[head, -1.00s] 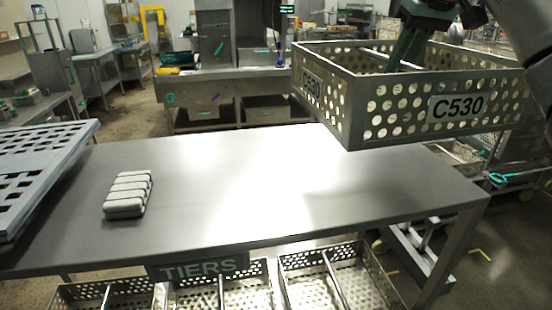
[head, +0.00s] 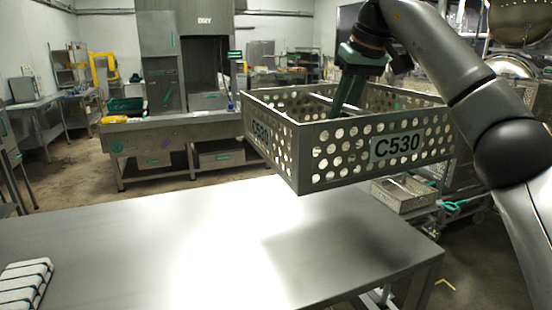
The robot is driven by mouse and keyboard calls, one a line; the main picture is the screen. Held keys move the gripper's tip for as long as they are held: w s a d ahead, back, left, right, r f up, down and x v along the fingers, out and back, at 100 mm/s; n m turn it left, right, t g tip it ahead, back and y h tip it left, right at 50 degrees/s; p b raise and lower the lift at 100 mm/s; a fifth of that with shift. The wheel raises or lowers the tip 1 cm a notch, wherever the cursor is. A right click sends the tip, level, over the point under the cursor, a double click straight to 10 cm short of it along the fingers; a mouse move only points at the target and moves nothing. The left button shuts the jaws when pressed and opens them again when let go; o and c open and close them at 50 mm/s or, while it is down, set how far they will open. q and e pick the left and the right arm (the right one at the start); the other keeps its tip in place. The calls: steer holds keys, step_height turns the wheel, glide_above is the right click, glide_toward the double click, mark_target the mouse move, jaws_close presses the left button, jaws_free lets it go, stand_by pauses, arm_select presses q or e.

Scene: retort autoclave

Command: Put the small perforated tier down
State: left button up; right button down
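The small perforated tier (head: 345,155) is a steel box with round holes and a C530 label on its front and left sides. It hangs above the right part of the steel table (head: 150,245), apart from the top, and a shadow lies below it. My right gripper (head: 340,108) reaches down into the tier from above and carries it. Its fingertips and what they grasp inside are hidden behind the tier's wall, probably the cross bar (head: 318,97). My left gripper is not in view.
A stack of pale ribbed pieces (head: 24,284) lies at the table's left front. The table's middle is clear. Behind stands a steel bench (head: 190,135). Right of the table, another perforated tier (head: 405,194) sits on a low cart.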

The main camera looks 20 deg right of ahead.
steer(key=a+f, duration=0.1)
steer(key=a, duration=0.2)
steer(key=s+a+f, duration=0.1)
steer(key=a, duration=0.2)
steer(key=s+a+f, duration=0.1)
steer(key=a, duration=0.2)
steer(key=shift+s+f, duration=0.25)
steer(key=shift+f, duration=0.1)
steer(key=a+f, duration=0.2)
steer(key=s+a+f, duration=0.1)
steer(key=a+f, duration=0.1)
steer(key=f, duration=0.1)
steer(key=shift+s+a+f, duration=0.1)
steer(key=shift+a+f, duration=0.05)
steer(key=shift+f, duration=0.85)
steer(key=shift+a+f, duration=0.1)
steer(key=shift+f, duration=0.85)
steer(key=c, duration=1.3)
jaws_free()
steer(key=shift+f, duration=0.15)
steer(key=o, duration=0.5)
steer(key=shift+s, duration=0.1)
steer(key=v, duration=1.2)
steer(key=shift+b, duration=0.3)
